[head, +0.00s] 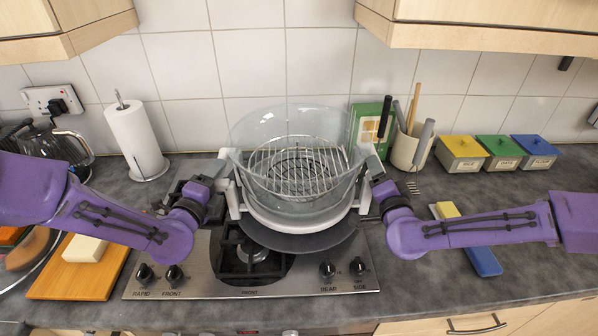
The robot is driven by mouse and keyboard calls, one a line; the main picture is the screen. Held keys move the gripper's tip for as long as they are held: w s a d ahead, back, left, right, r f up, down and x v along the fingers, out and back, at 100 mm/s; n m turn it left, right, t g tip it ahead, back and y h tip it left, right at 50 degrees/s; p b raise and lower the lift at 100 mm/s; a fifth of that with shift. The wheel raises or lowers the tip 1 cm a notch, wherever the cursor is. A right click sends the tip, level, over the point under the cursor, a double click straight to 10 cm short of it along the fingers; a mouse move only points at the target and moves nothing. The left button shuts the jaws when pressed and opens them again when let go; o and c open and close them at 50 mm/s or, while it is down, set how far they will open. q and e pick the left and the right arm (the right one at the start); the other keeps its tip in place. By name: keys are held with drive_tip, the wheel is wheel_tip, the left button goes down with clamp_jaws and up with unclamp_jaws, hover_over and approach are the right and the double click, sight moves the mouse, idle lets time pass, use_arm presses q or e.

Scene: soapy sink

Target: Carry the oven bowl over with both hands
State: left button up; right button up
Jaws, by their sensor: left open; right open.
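The oven bowl (300,123) is a large clear glass bowl with a wire rack inside, seated in a white ring base with side handles. It stands over the gas hob, with a dark round disc beneath its base. My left gripper (226,172) is open at the left side of the bowl, close to its left handle. My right gripper (366,172) is open at the right side, close to the right handle. The wrists partly hide both handles, so I cannot tell whether the fingers touch them.
The steel hob (205,268) has knobs along its front. A paper towel roll (136,140) stands left, an orange board (85,274) front left. A utensil pot (408,150), three coloured tins (498,153) and a blue item (482,262) are right. Wall cupboards overhang above.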

use_arm(q)
drive_tip(key=shift+w, duration=0.25)
use_arm(e)
drive_tip(key=shift+w, duration=0.25)
use_arm(q)
clamp_jaws()
use_arm(e)
clamp_jaws()
use_arm(q)
drive_tip(key=shift+r, duration=0.1)
use_arm(e)
drive_tip(key=shift+s+f, duration=0.1)
idle(0.6)
